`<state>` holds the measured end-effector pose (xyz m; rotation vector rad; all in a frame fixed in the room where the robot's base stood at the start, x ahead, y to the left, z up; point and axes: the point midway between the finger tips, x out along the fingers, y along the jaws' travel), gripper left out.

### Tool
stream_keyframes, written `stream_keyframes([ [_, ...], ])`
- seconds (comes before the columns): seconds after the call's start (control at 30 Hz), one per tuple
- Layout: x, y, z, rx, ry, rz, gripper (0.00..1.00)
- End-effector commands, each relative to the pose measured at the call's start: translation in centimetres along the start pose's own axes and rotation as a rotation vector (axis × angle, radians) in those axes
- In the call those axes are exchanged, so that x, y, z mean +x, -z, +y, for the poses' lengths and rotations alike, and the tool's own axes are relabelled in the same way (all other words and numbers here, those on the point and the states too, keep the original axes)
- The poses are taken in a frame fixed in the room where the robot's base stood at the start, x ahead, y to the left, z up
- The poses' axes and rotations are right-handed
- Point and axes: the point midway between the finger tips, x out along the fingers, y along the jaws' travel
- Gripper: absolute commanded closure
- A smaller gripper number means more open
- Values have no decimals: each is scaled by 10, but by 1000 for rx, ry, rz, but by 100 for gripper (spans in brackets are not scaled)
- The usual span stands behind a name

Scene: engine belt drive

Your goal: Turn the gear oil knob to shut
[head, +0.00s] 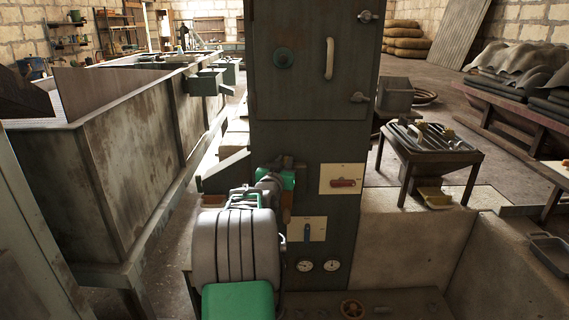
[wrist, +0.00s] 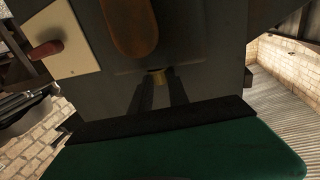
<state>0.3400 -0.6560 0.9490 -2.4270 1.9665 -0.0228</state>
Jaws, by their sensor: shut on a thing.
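A small brass-coloured knob (wrist: 157,76) sits on the dark cabinet face in the wrist view, between the tips of my gripper (wrist: 157,84). I take it as the gear oil knob, though no label is readable. The two dark fingers are closed on it, and only a small part of it shows. In the head view my gripper (head: 286,166) is up against the front of the dark cabinet (head: 311,140), and the knob is hidden there. How far the knob is turned cannot be told.
A brown rounded handle (wrist: 130,25) is close by the fingers; it also shows in the head view (head: 287,207). A red lever on a pale plate (head: 343,182) is right of my gripper, with a blue lever (head: 307,232) and gauges (head: 304,266) below.

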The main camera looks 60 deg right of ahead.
Motion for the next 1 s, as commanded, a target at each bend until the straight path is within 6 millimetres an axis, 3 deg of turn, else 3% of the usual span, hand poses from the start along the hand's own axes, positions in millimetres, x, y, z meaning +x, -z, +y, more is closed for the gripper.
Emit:
stream_keyframes([
  [0.13, 0, 0, 0, 0, 0, 0, 100],
  [0.6, 0, 0, 2, 1, 18, -1, 100],
  [1.0, 1, -4, 12, 2, 231, -6, 100],
])
